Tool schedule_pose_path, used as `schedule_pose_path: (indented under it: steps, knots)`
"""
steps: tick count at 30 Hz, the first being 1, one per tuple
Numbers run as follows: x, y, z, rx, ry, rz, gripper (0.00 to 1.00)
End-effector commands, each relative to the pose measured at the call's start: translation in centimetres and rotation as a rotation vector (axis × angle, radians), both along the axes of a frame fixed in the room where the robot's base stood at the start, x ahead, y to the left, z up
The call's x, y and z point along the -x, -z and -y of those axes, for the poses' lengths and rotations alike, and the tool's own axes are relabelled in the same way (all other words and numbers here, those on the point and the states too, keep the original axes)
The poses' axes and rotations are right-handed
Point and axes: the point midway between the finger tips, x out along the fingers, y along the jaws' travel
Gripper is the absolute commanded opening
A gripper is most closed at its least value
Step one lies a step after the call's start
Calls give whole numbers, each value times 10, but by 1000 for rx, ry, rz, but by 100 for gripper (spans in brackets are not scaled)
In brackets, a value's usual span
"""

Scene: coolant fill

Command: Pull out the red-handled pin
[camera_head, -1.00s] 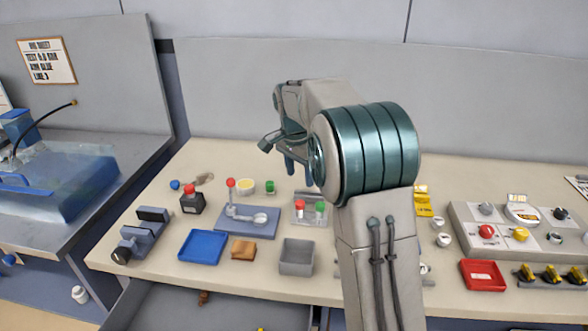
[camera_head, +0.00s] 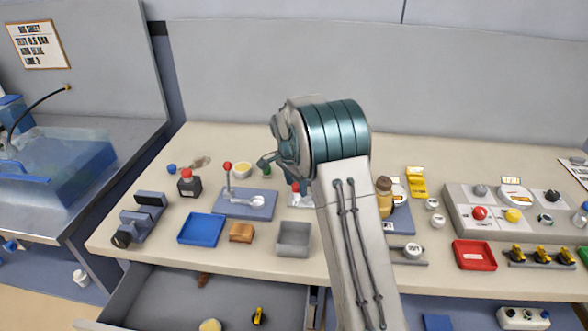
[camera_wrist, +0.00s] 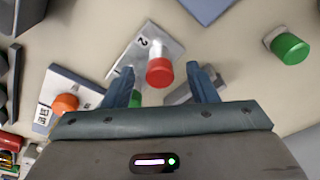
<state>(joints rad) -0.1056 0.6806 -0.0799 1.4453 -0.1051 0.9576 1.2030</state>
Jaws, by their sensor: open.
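A red-capped pin (camera_wrist: 160,72) with a pale shaft stands in a grey metal block (camera_wrist: 150,42) marked "2" in the wrist view. My gripper (camera_wrist: 163,88) is open, with one finger on each side of the red cap in the picture; I cannot tell whether either finger touches it. A green cap (camera_wrist: 135,98) shows partly behind the left finger. In the head view the red cap (camera_head: 295,187) shows just below my gripper (camera_head: 291,176), and my arm hides much of the block.
A red-topped lever (camera_head: 228,168) stands on a blue-grey plate left of my gripper. A blue tray (camera_head: 201,229), a grey bin (camera_head: 294,239) and a brown block (camera_head: 241,232) lie nearer the front edge. An open drawer (camera_head: 215,299) juts out below. A green knob (camera_wrist: 288,47) stands right in the wrist view.

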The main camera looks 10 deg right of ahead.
Motion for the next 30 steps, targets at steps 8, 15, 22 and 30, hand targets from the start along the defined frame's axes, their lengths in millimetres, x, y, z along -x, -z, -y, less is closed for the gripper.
schedule_pose_path:
  steps: [8, 15, 22, 30]
  knots:
    - [-1, 22, 3, 0, 0, 0, 52]
    - [-2, 23, 3, 0, -1, 0, 52]
    - [-2, 23, 3, 0, -1, 0, 5]
    - [-2, 23, 3, 0, -1, 0, 12]
